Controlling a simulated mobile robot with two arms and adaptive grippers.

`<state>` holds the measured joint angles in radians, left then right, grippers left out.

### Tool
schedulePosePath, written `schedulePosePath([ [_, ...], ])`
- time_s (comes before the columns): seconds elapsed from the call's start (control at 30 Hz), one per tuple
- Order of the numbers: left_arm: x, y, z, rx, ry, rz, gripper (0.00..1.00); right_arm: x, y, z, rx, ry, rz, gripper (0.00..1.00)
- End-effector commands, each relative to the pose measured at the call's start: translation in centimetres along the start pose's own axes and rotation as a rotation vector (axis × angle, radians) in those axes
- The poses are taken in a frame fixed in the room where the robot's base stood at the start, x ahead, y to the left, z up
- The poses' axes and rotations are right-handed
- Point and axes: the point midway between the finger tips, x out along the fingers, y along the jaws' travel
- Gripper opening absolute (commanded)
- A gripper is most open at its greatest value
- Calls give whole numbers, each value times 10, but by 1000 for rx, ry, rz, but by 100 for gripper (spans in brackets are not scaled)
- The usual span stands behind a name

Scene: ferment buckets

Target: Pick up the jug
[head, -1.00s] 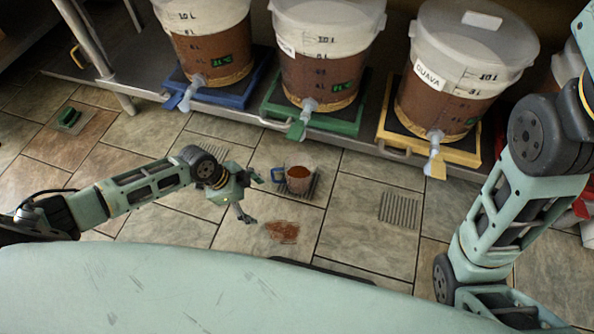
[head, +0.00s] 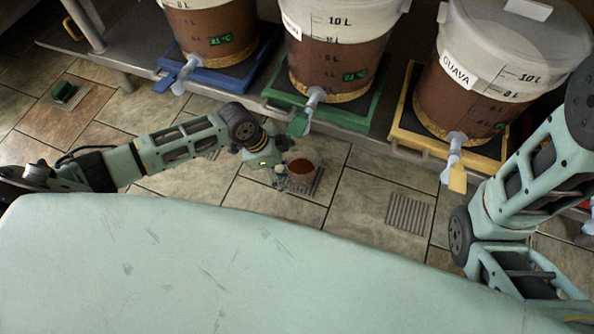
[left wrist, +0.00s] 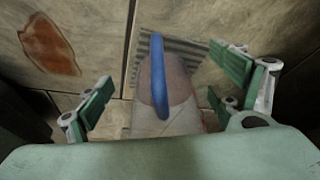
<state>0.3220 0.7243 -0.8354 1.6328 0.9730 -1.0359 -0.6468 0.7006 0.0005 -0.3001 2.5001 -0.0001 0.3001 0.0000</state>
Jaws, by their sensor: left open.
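The jug (head: 303,170) is clear with brown liquid in it and stands upright on a floor grate. In the left wrist view its blue handle (left wrist: 158,75) faces me, with the pale jug body (left wrist: 180,90) behind and below it. My left gripper (head: 279,178) is open at the jug's left side in the head view, hiding the handle there. In the left wrist view the open fingers (left wrist: 165,88) stand on either side of the handle, apart from it. My right arm shows at the right; its gripper is out of view.
Buckets with brown contents stand on a low shelf behind, on blue (head: 255,85), green (head: 375,110) and yellow (head: 405,130) trays. Another floor grate (head: 408,212) lies to the right. A brown stain (left wrist: 48,42) marks the floor.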

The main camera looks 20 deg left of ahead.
Motion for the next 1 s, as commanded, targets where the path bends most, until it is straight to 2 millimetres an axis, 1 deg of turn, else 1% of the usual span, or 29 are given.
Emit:
schedulePosePath([
  [0.13, 11, 0, -16, 3, 6, 1, 86, -13, -3, -5, 0, 1, 0, 0],
  [0.3, 24, 0, -45, 4, 6, -1, 86, -34, -7, -12, 0, 1, 0, 0],
  [0.4, 29, 0, -42, 0, 0, -1, 86, -42, -9, -15, 0, 1, 0, 0],
  [0.5, 31, 0, -43, 0, 1, -1, 86, -45, -10, -16, 0, 1, 0, 0],
  [0.77, 29, 0, -44, 0, 1, 0, 86, -44, -9, -16, 0, 1, 0, 0],
  [0.83, 29, 0, -44, 0, 1, 0, 82, -44, -9, -16, 0, 1, 0, 0],
  [1.0, 30, 0, -44, 0, 1, 0, 68, -44, -9, -16, 0, 1, 0, 0],
])
